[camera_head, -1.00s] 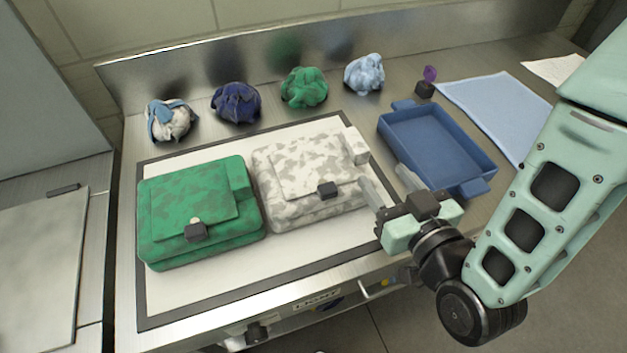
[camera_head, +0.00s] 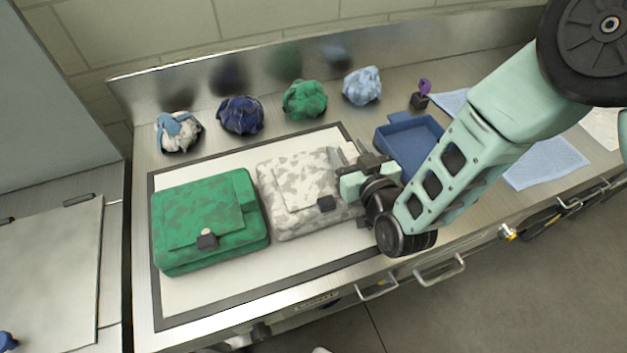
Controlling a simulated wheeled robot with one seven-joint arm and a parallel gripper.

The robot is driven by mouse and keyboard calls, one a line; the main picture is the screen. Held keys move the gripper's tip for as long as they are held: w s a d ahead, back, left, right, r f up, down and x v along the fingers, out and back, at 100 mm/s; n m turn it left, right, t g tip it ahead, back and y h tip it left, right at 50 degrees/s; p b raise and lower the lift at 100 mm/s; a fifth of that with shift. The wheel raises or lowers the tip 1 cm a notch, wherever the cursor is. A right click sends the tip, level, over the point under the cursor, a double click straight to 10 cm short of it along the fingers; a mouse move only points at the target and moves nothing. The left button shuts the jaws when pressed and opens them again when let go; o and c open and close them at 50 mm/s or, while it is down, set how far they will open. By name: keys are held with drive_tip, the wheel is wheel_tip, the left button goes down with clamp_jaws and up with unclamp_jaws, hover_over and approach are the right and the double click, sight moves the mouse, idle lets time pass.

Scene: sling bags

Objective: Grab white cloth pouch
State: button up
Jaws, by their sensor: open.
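The white cloth pouch (camera_head: 297,183), mottled with grey patches and with a dark buckle (camera_head: 326,203) at its front, lies flap up on the pale, dark-bordered mat (camera_head: 200,298). The jaws are open with nothing held. The gripper hides part of the pouch's right edge. I cannot tell whether a finger touches the cloth.
A green mottled pouch (camera_head: 207,220) lies close on the left. Several crumpled cloth bundles, such as the green one (camera_head: 305,100), line the back. A blue tray (camera_head: 408,143), partly behind my arm, stands at the right.

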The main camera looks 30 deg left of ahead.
drive_tip(key=shift+w+a+f, duration=0.1)
drive_tip(key=shift+w+a, duration=0.05)
drive_tip(key=shift+a, duration=0.05)
clamp_jaws()
